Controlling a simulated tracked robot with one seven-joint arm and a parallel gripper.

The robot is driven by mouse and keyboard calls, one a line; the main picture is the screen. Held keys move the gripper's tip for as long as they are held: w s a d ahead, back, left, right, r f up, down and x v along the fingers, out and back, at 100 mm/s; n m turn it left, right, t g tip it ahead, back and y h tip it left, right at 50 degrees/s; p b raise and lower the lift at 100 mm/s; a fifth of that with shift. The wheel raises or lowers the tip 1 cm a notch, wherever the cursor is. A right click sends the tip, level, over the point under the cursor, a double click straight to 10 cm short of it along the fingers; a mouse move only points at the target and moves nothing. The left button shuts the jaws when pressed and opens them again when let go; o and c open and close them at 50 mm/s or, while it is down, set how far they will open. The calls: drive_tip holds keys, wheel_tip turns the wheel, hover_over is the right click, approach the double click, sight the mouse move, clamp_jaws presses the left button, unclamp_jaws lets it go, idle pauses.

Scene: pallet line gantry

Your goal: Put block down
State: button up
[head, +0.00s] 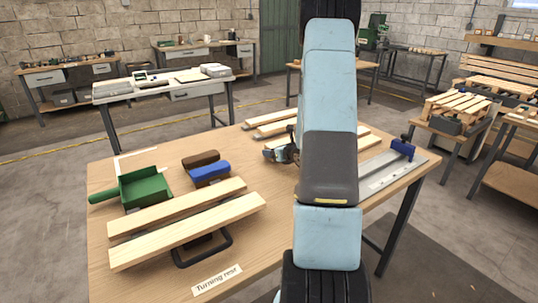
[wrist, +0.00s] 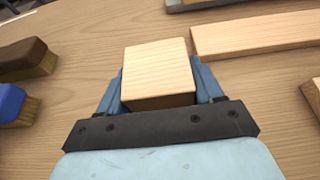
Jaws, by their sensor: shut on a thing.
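A pale wooden block (wrist: 157,66) with a darker brown front face sits between the two blue fingers of my gripper (wrist: 159,84) in the wrist view. The gripper is shut on it, with one finger against each side. The block is over the workbench top (wrist: 75,55); I cannot tell whether it touches the wood. In the head view my gripper (head: 279,152) is low over the middle of the bench, partly hidden by my arm. The block cannot be made out there.
Brown (head: 201,159) and blue (head: 210,172) brushes lie left of the gripper, near a green dustpan (head: 145,187). Two planks (head: 190,232) lie on a dark frame (head: 205,252) at front left. More planks (head: 275,119) lie behind; a metal rail (head: 385,176) is right.

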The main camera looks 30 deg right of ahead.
drive_tip(key=shift+f, duration=0.25)
drive_tip(key=o, duration=1.1)
